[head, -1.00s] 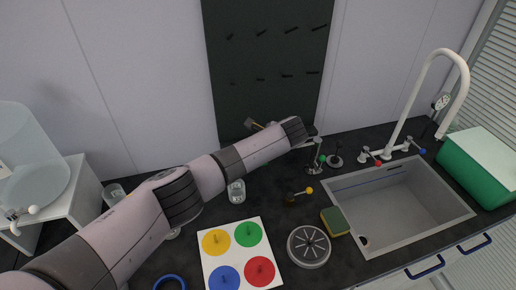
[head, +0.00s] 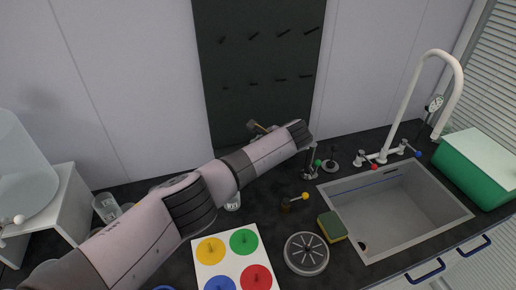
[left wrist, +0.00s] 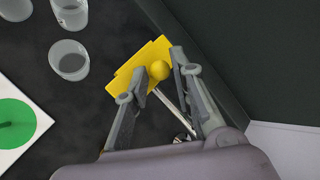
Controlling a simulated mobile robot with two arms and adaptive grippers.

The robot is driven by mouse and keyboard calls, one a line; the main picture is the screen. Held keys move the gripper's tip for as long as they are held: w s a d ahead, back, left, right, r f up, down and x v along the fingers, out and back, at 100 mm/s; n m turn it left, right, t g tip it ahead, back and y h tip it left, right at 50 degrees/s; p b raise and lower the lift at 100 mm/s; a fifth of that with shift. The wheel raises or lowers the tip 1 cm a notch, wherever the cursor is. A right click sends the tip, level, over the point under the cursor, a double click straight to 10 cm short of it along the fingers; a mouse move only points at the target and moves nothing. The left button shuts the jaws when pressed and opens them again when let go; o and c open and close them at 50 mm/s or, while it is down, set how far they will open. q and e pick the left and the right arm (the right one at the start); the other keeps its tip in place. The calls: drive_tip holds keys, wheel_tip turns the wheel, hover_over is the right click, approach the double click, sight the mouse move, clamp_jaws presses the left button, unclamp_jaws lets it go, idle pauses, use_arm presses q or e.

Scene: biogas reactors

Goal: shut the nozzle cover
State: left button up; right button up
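A yellow plate (left wrist: 136,72) with a yellow ball (left wrist: 159,70) and a thin metal rod (left wrist: 172,112) shows in the left wrist view. I cannot tell for certain that this is the nozzle cover, or how far it stands open. My left gripper (left wrist: 161,64) has its fingers apart, with the ball between or just beyond the fingertips; contact is unclear. In the head view my left arm hides most of this spot near the dark board; only a small grey and orange-yellow bit (head: 260,127) shows past it. My right gripper is in neither view.
The dark pegboard (head: 258,70) rises close behind. Glasses (left wrist: 69,60) and a white mat with coloured discs (head: 233,231) lie left of the gripper in the wrist view. A yellow-knobbed fitting (head: 295,201), round grey drain disc (head: 306,253), sponge (head: 332,226) and sink (head: 398,205) are to the right.

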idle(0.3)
use_arm(q)
drive_tip(key=v, duration=1.2)
drive_tip(key=shift+d+f, duration=0.1)
